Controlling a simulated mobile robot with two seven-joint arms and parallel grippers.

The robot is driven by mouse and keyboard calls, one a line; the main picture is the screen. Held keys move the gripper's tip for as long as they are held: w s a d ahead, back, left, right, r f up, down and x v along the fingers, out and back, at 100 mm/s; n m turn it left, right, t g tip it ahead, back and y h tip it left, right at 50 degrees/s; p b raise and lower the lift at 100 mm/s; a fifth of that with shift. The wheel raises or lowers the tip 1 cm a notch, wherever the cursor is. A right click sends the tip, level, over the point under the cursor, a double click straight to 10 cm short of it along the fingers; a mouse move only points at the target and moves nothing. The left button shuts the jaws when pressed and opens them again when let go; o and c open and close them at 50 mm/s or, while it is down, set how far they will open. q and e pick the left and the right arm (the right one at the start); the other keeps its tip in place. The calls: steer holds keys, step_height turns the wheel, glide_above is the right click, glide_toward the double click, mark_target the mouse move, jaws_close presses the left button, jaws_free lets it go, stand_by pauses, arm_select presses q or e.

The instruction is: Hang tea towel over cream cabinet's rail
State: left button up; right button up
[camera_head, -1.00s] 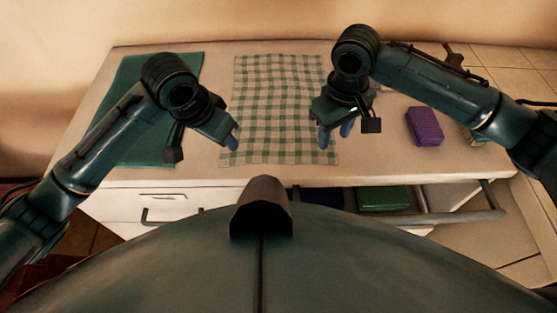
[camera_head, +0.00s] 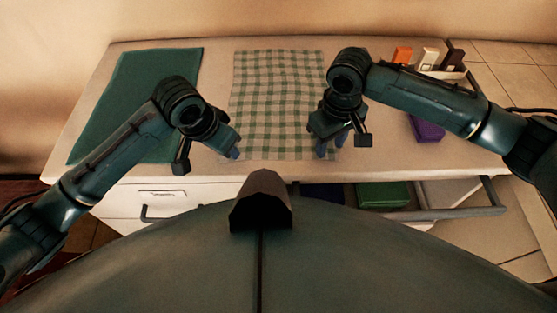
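The green-and-cream checked tea towel (camera_head: 278,95) lies flat on top of the cream cabinet (camera_head: 215,70). My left gripper (camera_head: 233,152) is at the towel's near left corner, fingers pointing down. My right gripper (camera_head: 328,148) is at its near right corner, also pointing down. The fingertips are small and partly hidden, so I cannot tell whether either is shut on the cloth. A grey rail (camera_head: 455,214) runs along the cabinet's front at the right; its left part is hidden behind my body.
A dark green mat (camera_head: 135,100) lies on the left of the top. A purple block (camera_head: 428,130) is partly behind my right arm. A holder with orange, white and dark items (camera_head: 427,58) stands at the back right. A green box (camera_head: 382,194) sits below the top behind the rail.

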arm_select(q)
jaws_close()
arm_select(e)
steer(key=shift+f, duration=0.1)
jaws_close()
stand_by(0.4)
arm_select(q)
steer(key=shift+a+r, duration=0.1)
